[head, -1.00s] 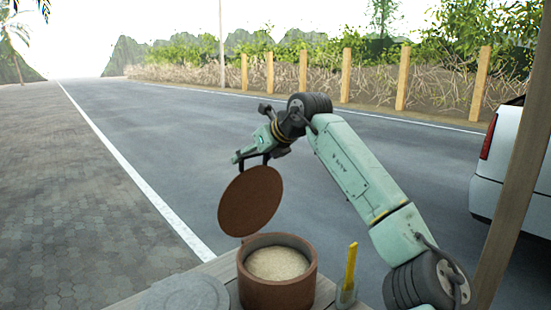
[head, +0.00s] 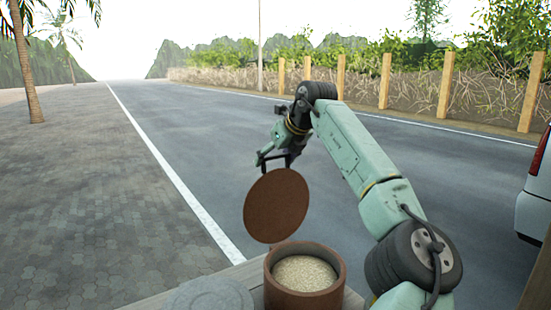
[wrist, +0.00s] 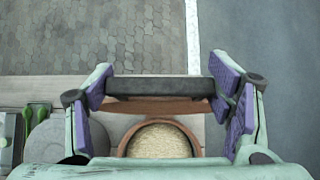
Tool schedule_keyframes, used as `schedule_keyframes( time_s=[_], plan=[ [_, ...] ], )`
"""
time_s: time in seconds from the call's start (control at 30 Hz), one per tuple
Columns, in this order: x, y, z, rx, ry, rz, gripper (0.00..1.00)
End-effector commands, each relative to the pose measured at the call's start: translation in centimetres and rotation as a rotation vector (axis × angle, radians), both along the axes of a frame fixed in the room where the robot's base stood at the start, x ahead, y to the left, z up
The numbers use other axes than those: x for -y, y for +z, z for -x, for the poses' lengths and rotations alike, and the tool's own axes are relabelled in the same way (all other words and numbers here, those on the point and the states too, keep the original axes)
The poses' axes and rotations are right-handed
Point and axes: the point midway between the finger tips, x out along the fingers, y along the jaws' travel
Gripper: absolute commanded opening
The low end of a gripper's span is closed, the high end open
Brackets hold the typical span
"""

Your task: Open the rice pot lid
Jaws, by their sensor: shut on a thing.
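The rice pot (head: 305,297) is a brown clay pot on the wooden table, uncovered, with pale rice (head: 305,272) showing inside. My gripper (head: 277,155) is above the pot, shut on the dark handle of the round brown lid (head: 276,206). The lid hangs tilted, nearly on edge, above the back left of the pot's rim. In the wrist view, the dark handle (wrist: 160,87) spans between the purple finger pads of my gripper (wrist: 163,90). The lid's brown edge (wrist: 160,107) shows below the handle, and the rice (wrist: 159,142) lies beyond it.
A grey round lid or disc (head: 208,296) lies on the wooden table (head: 243,273) left of the pot. Green-handled items (wrist: 37,116) lie at the left in the wrist view. Open road and paving surround the table. A white vehicle (head: 535,195) stands at right.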

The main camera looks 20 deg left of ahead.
Motion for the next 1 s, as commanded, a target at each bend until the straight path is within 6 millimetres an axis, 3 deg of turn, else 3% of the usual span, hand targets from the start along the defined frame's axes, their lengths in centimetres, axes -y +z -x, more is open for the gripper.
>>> schedule_keyframes(
  time_s=[0.07,0.1,0.4,0.77,1.0],
  plan=[
    [0.1,0.2,-0.1,0.005,-0.003,0.000,0.24],
    [0.1,0.2,-0.1,0.005,-0.003,0.001,0.76],
    [0.1,0.1,0.0,0.002,-0.001,0.000,0.95],
    [0.2,0.2,0.1,0.001,0.000,0.001,0.95],
    [2.4,3.0,1.4,0.004,-0.002,0.000,0.95]
  ],
)
